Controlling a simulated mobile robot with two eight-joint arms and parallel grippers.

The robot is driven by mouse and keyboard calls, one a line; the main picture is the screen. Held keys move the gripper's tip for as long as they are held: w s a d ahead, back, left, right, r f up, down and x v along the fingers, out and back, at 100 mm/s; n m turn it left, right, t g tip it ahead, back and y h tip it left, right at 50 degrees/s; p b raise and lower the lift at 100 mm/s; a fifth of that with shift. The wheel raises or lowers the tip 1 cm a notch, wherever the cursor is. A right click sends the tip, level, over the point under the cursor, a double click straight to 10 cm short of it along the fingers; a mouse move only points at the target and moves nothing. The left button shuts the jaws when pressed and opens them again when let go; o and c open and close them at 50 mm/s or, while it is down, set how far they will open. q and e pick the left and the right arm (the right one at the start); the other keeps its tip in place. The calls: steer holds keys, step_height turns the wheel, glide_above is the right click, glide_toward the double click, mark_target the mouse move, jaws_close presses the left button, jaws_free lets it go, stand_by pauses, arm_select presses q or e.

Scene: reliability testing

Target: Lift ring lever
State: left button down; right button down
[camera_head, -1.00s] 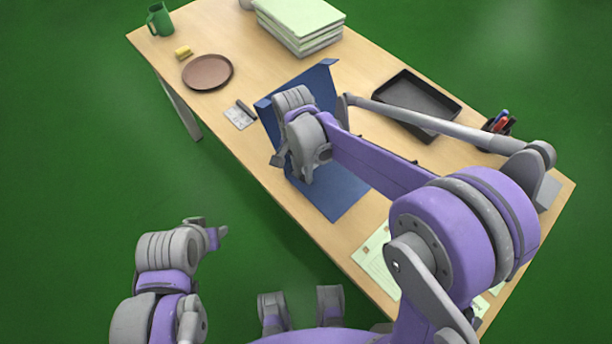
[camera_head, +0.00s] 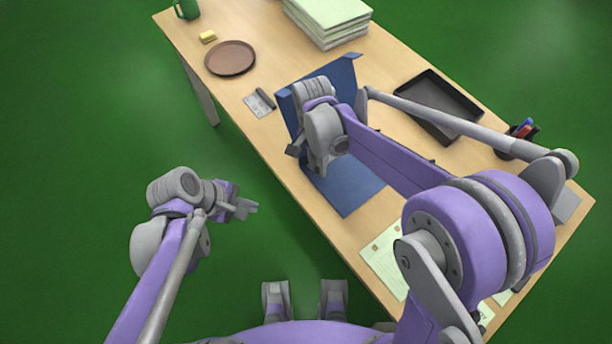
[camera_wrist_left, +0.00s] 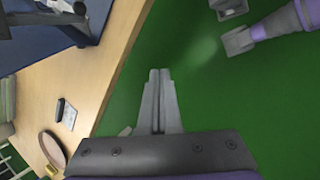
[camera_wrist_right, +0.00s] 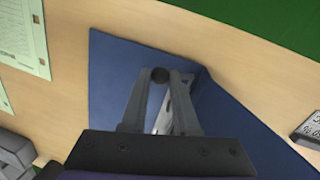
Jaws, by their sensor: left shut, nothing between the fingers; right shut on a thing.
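An open blue binder (camera_head: 352,190) lies on the wooden table, its raised cover on the far side; it also shows in the right wrist view (camera_wrist_right: 108,72). My right gripper (camera_wrist_right: 160,76) is over the binder, shut on a dark round knob (camera_wrist_right: 160,74), apparently the end of the ring lever. A grey metal part (camera_wrist_right: 181,108) of the ring mechanism shows behind the fingers. My right arm hides the ring mechanism in the head view. My left gripper (camera_head: 248,208) is shut and empty, over the green floor beside the table; it also shows in the left wrist view (camera_wrist_left: 159,78).
On the table (camera_head: 262,140) are a brown plate (camera_head: 230,58), a label card (camera_head: 258,104), a yellow block (camera_head: 208,37), a green mug (camera_head: 187,9), stacked papers (camera_head: 328,22), a black tray (camera_head: 438,98), a pen holder (camera_head: 520,132) and printed sheets (camera_head: 385,258).

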mark_target(298, 198)
arm_select(q)
steer(key=w+d+f+n+h, duration=0.2)
steer(key=d+n, duration=0.1)
steer(key=n, duration=0.2)
steer(key=w+d+f+n+h, duration=0.1)
steer(key=d+n+h, duration=0.1)
steer(key=d+n, duration=0.2)
steer(key=w+d+f+n+g+h, duration=0.1)
steer(key=w+d+f+n+h, duration=0.1)
steer(key=d+n, duration=0.2)
steer(key=shift+w+d+f+n+h, duration=0.15)
steer(key=shift+w+f+n+h, duration=0.25)
steer(key=shift+n, duration=0.4)
steer(key=shift+w+d+r, duration=0.35)
steer(key=shift+w+d, duration=0.1)
steer(key=shift+w, duration=0.15)
steer(key=shift+w+d+r, duration=0.3)
steer(key=shift+w+d, duration=0.1)
steer(key=shift+w, duration=0.2)
steer(key=shift+w+d+r, duration=0.2)
steer(key=shift+w, duration=0.1)
